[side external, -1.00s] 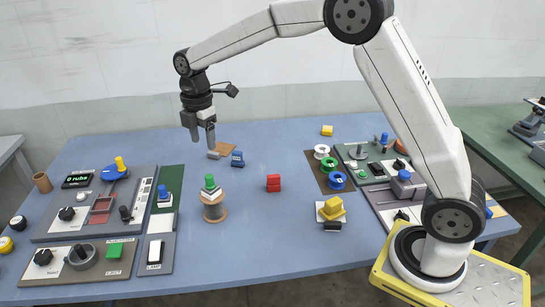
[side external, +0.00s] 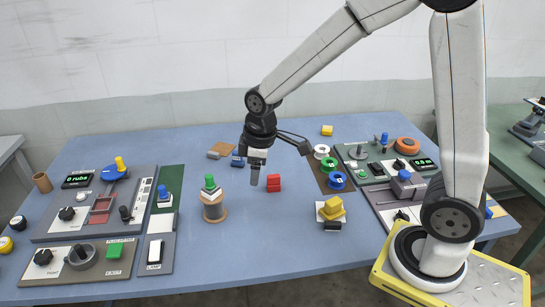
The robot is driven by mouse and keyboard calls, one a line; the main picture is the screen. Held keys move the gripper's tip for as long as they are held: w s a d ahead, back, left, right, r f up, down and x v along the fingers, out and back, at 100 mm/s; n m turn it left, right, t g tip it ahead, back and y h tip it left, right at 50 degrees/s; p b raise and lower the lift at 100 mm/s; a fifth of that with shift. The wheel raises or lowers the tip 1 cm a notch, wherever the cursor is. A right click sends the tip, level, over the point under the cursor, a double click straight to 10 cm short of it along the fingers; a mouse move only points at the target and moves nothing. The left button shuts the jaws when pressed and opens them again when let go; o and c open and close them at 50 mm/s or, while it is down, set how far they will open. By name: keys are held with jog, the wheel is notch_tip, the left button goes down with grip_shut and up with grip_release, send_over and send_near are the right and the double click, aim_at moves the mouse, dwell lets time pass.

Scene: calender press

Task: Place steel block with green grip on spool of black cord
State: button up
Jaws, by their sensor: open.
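The steel block with the green grip (side external: 210,187) sits on top of the spool of black cord (side external: 214,209), left of the middle of the table in the side external view. The spool stands upright, with a wooden-looking flange at its base. My gripper (side external: 255,180) points down above the table, to the right of the spool and apart from it. It is open and empty. The far finger is hard to make out from this side.
Red blocks (side external: 273,183) lie just right of my gripper. A yellow piece on a white plate (side external: 331,209) stands further right, near spools of green and blue cord (side external: 336,180). Control panels (side external: 95,215) fill the left side. The front middle of the table is clear.

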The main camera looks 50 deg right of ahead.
jog(key=s+d+f+m+t, duration=0.1)
jog(key=s+f+m, duration=0.2)
jog(key=s+m, duration=0.3)
jog(key=s, duration=0.4)
jog(key=shift+f+m, duration=0.2)
jog(key=shift+m, duration=0.2)
dwell(0.5)
